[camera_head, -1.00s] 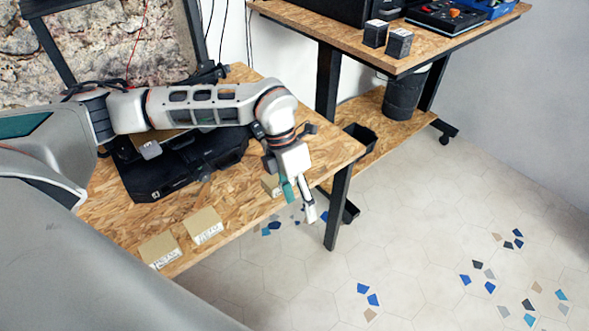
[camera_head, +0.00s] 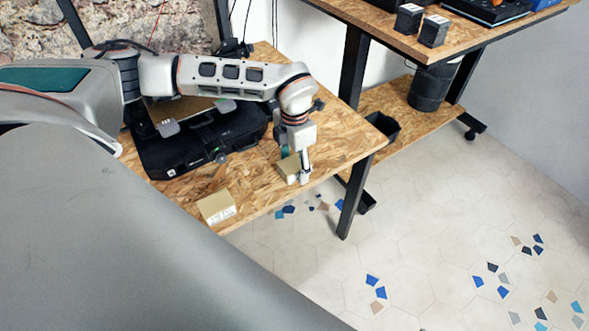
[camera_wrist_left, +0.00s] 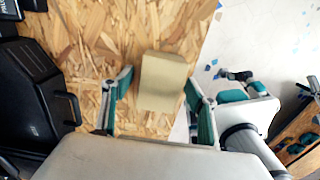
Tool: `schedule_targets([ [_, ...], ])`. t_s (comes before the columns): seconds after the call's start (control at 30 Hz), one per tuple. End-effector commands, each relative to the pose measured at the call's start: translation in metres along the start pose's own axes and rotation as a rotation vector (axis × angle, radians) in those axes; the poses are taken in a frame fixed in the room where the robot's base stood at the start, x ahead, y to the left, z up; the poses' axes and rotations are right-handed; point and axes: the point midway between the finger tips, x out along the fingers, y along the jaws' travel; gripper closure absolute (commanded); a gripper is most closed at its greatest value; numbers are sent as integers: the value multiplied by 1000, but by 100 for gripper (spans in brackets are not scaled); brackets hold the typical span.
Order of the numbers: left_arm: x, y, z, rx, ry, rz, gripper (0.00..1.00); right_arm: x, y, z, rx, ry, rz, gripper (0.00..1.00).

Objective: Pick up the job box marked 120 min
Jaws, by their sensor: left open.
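A small tan job box (camera_head: 290,168) stands near the front right corner of the wooden table, partly hidden by my left gripper (camera_head: 296,168). In the left wrist view the same box (camera_wrist_left: 162,81) lies between the open, teal-lined fingers of my left gripper (camera_wrist_left: 158,95), with a gap on each side. A second tan job box (camera_head: 217,206) with a white label stands further left along the front edge. Its label is too small to read, and no label shows on the box at the gripper.
A second table (camera_head: 470,38) at the back right holds two small dark boxes (camera_head: 420,25). A black bin (camera_head: 432,87) stands on its lower shelf.

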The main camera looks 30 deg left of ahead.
Motion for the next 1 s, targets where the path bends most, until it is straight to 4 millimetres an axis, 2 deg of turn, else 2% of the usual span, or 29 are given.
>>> schedule_targets([
  [0.27,3,0,0,0,0,0,42,0,0,1,0,-2,0,60],
  [0.43,3,0,0,0,0,0,86,0,0,1,0,-2,0,60],
  [0.77,2,0,0,0,-1,0,86,0,0,1,0,-2,0,60],
  [1.0,-15,1,1,-1,-3,1,86,-1,0,-1,-1,0,0,60],
])
